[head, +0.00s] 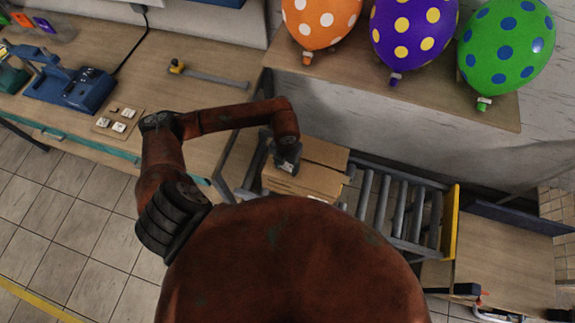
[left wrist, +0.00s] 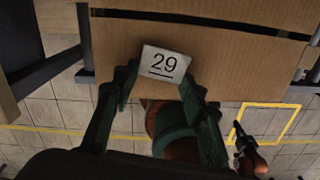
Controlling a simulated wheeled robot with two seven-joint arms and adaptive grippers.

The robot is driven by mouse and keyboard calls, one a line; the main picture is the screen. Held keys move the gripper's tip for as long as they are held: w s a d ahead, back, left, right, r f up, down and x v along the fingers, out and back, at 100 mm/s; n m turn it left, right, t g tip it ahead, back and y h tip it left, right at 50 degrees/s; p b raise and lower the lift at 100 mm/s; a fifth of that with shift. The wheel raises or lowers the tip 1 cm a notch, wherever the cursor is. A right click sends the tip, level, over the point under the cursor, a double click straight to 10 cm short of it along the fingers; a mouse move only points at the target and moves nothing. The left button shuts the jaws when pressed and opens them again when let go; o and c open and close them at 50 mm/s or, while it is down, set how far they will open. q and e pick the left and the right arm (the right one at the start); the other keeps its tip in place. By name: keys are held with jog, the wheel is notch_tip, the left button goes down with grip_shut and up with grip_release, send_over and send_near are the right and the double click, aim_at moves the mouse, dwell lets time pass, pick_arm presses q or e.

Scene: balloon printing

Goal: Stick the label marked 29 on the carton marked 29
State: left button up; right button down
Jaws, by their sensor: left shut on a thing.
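The carton (head: 318,153) is brown cardboard and sits at the near end of the roller conveyor. Its side fills much of the left wrist view (left wrist: 235,62), with a dark strip across it; no number on the carton can be read. My left gripper (head: 287,166) is at the carton. In the left wrist view its green fingers (left wrist: 163,88) are shut on the white label marked 29 (left wrist: 163,64). The label is upright in front of the carton's side; whether it touches is unclear. What looks like my right gripper (left wrist: 239,138) is small and dark there, its jaws unclear.
Rollers (head: 395,205) with a yellow end bar (head: 451,222) lie right of the carton. A board with several small labels (head: 118,121) and a blue device (head: 68,84) are on the left bench. Three balloons, the middle one purple (head: 412,30), stand on a shelf behind.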

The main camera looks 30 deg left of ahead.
pick_arm(q)
jog(key=shift+f, duration=0.15)
jog(key=o, duration=0.8)
jog(key=shift+r+p, duration=1.65)
jog(key=shift+r, duration=0.9)
jog(key=shift+r+p, duration=0.85)
jog(key=shift+r, duration=0.7)
jog(key=shift+f, duration=0.1)
